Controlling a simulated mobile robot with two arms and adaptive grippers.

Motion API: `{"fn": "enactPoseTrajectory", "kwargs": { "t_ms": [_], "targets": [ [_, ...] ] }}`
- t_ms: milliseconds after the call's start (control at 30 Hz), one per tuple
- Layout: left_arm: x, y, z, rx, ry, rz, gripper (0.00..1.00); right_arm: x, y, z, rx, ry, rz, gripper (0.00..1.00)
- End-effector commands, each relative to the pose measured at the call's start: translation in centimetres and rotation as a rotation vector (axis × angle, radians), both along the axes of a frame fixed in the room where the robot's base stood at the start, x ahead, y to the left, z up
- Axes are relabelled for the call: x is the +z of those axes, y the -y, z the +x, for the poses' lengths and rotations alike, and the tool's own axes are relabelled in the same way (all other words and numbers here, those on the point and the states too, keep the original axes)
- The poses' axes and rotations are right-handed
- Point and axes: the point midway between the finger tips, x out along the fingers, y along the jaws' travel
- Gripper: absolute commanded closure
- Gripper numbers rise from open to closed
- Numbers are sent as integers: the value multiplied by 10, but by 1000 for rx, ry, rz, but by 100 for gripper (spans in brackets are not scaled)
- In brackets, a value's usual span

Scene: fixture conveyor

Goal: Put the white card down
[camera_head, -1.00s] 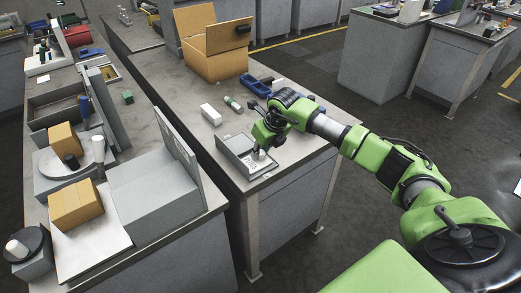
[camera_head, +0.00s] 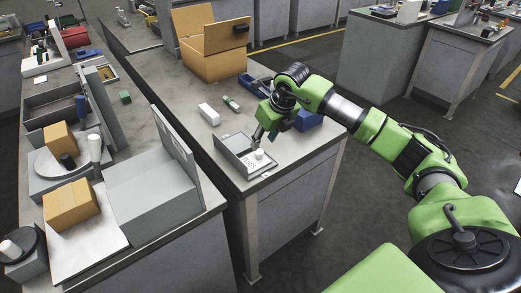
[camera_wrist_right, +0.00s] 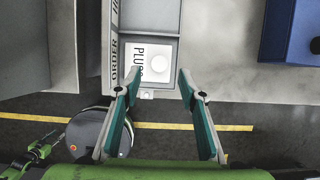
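The white card (camera_head: 252,164) lies flat inside a small grey tray (camera_head: 232,153) at the near end of the middle bench. It has a round white knob (camera_head: 259,155) on top. In the right wrist view the card (camera_wrist_right: 163,49) shows dark letters starting "PLU", and the tray's side strip (camera_wrist_right: 115,45) reads "ORDER". My right gripper (camera_wrist_right: 158,76) is open, its fingers apart on either side of the knob and not touching it. In the head view the right gripper (camera_head: 265,137) is just above the tray. My left gripper is not in view.
A blue bin (camera_head: 308,120) stands right of the tray, partly behind my right arm. A white block (camera_head: 209,114) and a green-and-white tube (camera_head: 231,103) lie behind the tray. An open cardboard box (camera_head: 214,66) stands farther back. The bench's front edge is close to the tray.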

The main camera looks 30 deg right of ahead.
Motion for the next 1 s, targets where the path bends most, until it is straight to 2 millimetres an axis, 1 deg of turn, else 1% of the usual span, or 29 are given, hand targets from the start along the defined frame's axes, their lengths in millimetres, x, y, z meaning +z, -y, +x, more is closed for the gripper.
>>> {"fn": "enactPoseTrajectory", "kwargs": {
  "t_ms": [33, 200, 333, 467, 1000],
  "targets": [
    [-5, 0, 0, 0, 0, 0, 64, 8, 1, -3, 0, 4, -2, 63],
    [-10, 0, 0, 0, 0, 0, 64, 33, 1, -14, 0, 2, -1, 63],
    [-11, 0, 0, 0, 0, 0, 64, 43, 1, -18, 1, 0, 0, 63],
    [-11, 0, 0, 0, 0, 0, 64, 46, 1, -19, 0, 0, 0, 63],
    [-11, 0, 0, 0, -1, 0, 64, 45, 1, -19, 0, -1, 0, 63]
  ]
}}
